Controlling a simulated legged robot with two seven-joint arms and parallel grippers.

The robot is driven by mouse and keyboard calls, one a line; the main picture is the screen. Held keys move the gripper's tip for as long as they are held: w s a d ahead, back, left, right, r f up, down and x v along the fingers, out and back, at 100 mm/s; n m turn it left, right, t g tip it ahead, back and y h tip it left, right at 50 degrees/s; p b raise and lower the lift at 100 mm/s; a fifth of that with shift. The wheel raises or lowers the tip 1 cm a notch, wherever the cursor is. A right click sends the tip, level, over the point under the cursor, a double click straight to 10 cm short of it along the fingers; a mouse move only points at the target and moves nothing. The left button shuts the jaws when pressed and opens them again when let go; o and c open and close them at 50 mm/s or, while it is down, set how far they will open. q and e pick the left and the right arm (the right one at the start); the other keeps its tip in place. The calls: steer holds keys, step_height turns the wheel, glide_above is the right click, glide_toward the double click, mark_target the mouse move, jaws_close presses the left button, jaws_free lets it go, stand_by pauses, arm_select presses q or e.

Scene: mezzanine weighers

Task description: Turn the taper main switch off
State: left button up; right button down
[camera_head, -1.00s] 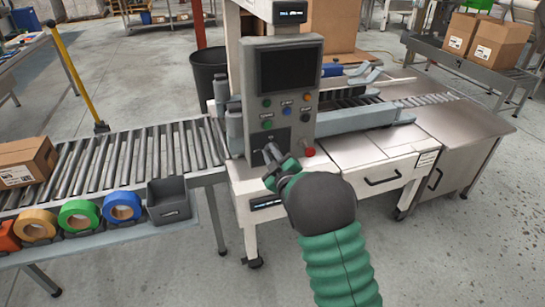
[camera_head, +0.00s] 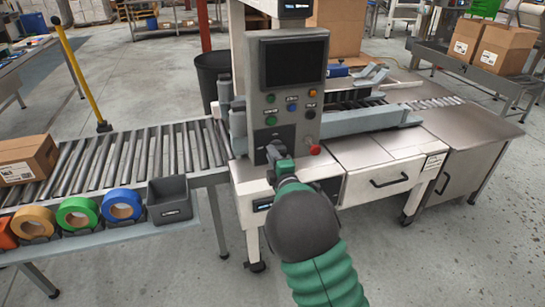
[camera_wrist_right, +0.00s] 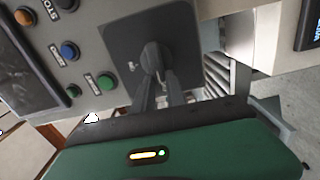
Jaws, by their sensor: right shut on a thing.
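The taper's grey control panel (camera_head: 254,88) stands in the middle of the head view. Low on its face is a dark square switch plate (camera_head: 286,134). In the right wrist view the plate (camera_wrist_right: 185,40) carries a dark main switch knob (camera_wrist_right: 152,57). My right gripper (camera_head: 273,152) is at this plate, its fingers (camera_wrist_right: 158,80) shut on the knob. The gripper hides most of the knob in the head view, and I cannot read its exact setting. My left gripper is not in view.
Coloured push buttons (camera_head: 291,107) and a red button (camera_head: 314,150) sit close around the switch, below a dark screen (camera_head: 293,62). A roller conveyor (camera_head: 130,155), tape rolls (camera_head: 122,205) and a grey bin (camera_head: 169,200) lie to the left. A steel table (camera_head: 455,135) is to the right.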

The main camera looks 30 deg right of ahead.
steer(key=shift+a+f+n, duration=0.1)
steer(key=shift+f+n, duration=0.3)
steer(key=c, duration=1.4)
jaws_free()
steer(key=shift+o, duration=0.2)
steer(key=shift+r, duration=0.1)
steer(key=shift+s+r, duration=0.1)
steer(key=p+v, duration=1)
steer(key=v, duration=0.6)
steer(key=shift+s, duration=0.3)
